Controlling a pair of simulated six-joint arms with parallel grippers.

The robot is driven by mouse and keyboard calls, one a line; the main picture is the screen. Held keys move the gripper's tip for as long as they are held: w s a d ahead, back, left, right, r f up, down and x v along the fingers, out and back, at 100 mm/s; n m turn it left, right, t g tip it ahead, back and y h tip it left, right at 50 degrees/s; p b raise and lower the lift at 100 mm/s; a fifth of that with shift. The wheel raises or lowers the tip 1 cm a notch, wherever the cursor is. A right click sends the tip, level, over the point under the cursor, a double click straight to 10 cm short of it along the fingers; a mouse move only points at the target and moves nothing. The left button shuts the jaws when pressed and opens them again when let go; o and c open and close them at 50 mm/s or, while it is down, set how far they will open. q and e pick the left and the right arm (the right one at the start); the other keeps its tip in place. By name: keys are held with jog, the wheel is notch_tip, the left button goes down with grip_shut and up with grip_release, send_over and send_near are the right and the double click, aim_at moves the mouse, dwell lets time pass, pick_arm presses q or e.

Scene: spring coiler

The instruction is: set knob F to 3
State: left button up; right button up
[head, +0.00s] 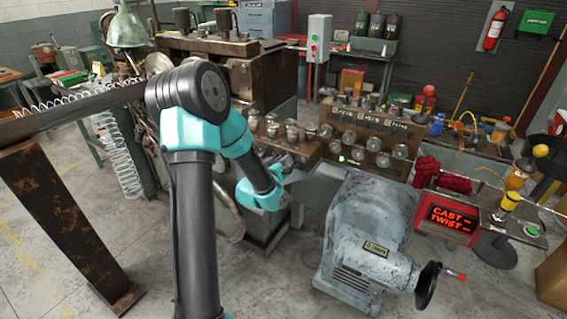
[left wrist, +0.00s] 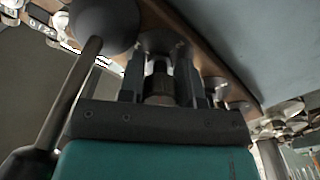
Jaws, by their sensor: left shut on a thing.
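My left gripper (head: 284,170) is at the lower front of the machine's knob panel in the head view, below a row of round metal knobs (head: 292,131). In the left wrist view its two fingers (left wrist: 159,82) are closed on either side of a dark, ribbed knob (left wrist: 159,88) with a lighter shaft behind it. Which letter this knob carries, and its setting, cannot be read. My right gripper is not in view.
A second bank of knobs (head: 374,144) stands just right of the gripper. A grey motor housing (head: 365,235) with a handwheel (head: 428,287) is in front. A red-lit display (head: 450,221) reads "CAST" and "TWIST". In the left wrist view, a dark ball (left wrist: 104,22) is close to the left finger.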

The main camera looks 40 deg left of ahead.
pick_arm(q)
jog(key=shift+m, duration=0.3)
jog(key=o, duration=0.9)
